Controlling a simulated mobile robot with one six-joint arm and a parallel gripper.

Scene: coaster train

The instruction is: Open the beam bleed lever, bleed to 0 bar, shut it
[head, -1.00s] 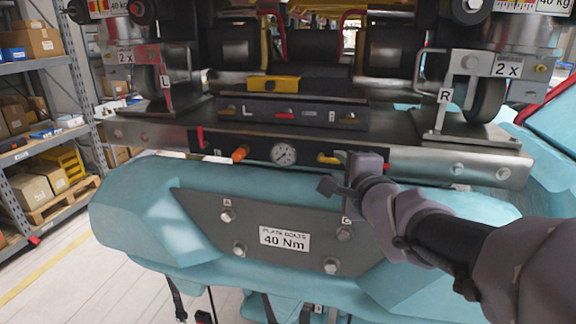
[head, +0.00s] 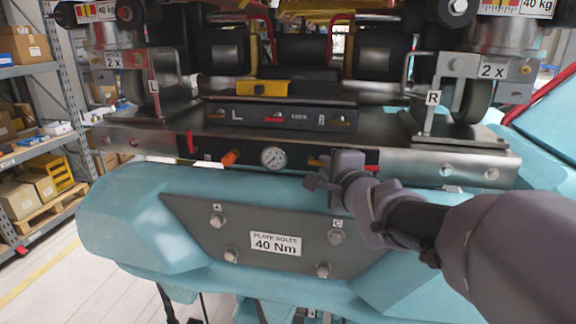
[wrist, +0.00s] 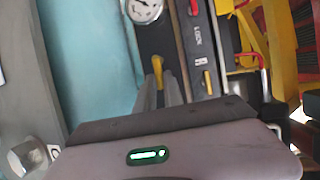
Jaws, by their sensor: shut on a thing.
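The pressure gauge (head: 273,157) is a round white dial on the front of the steel beam (head: 130,139). It also shows in the wrist view (wrist: 145,9), but its needle is too small to read. A small yellow lever (head: 316,161) sits just right of the gauge. In the wrist view the yellow lever (wrist: 157,66) stands at the fingertips. My gripper (head: 320,180) reaches in from the right, and its fingers (wrist: 161,93) are shut on the lever. The fingers hide part of the lever, so its exact angle is unclear.
An orange knob (head: 230,157) is left of the gauge, and a red handle (head: 190,142) is farther left. A grey bolt plate (head: 190,222) labelled 40 Nm lies below on the teal body (head: 120,205). A dark panel (head: 270,116) with small levers is above. Shelves (head: 40,110) stand at left.

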